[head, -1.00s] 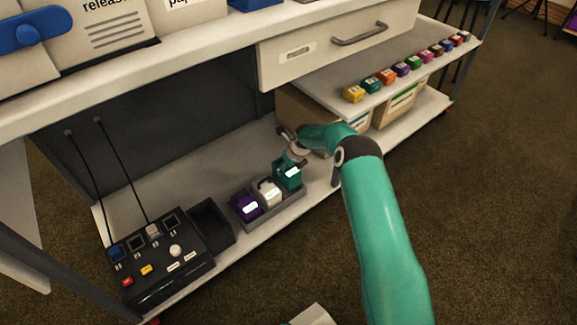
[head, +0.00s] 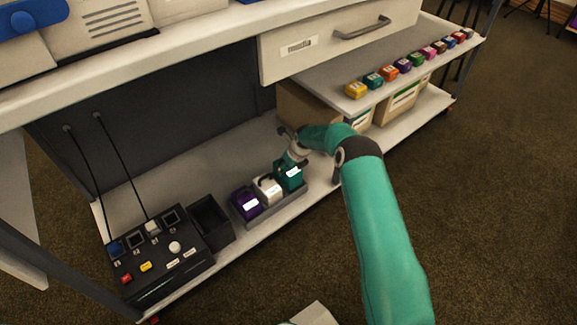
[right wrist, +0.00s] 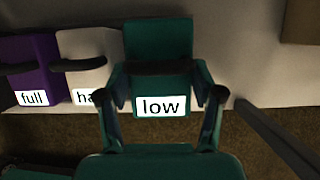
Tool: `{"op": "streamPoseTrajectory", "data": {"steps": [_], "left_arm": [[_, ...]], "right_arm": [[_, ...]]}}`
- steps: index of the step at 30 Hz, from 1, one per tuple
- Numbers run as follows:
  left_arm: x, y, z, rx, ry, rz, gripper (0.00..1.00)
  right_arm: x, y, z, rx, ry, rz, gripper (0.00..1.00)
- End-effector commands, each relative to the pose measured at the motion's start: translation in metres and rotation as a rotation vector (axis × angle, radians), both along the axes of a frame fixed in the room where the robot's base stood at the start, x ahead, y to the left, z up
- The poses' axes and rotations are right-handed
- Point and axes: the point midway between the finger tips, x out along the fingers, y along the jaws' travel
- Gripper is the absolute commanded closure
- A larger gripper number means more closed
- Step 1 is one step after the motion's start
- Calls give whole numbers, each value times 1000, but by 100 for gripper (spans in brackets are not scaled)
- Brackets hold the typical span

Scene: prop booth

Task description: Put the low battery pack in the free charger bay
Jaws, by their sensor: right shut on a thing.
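The low battery pack (head: 289,178) is teal with a white label reading "low" in the right wrist view (right wrist: 160,106). It is at the right end of a grey tray (head: 279,209); I cannot tell whether it is lifted clear of it. My right gripper (head: 294,160) is shut on this pack, one finger on each side of it in the right wrist view. The black charger (head: 160,268) stands at the lower left. It has a blue pack (head: 116,248) and a white pack (head: 152,228) in two bays; two other bays look dark and empty. My left gripper is out of view.
A purple pack (head: 246,204) labelled "full" and a white pack (head: 267,188) with a partly hidden label sit in the tray. An open black box (head: 211,222) stands between tray and charger. Two cables (head: 122,168) hang behind the charger. A drawer (head: 300,52) overhangs the shelf.

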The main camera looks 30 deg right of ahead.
Motion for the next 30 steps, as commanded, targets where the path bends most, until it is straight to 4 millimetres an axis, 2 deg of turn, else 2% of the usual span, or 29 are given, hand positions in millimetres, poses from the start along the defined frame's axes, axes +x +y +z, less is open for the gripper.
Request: {"op": "streamPoseTrajectory", "data": {"steps": [30], "left_arm": [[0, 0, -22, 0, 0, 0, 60]], "right_arm": [[2, -1, -29, -2, -5, -1, 100]]}}
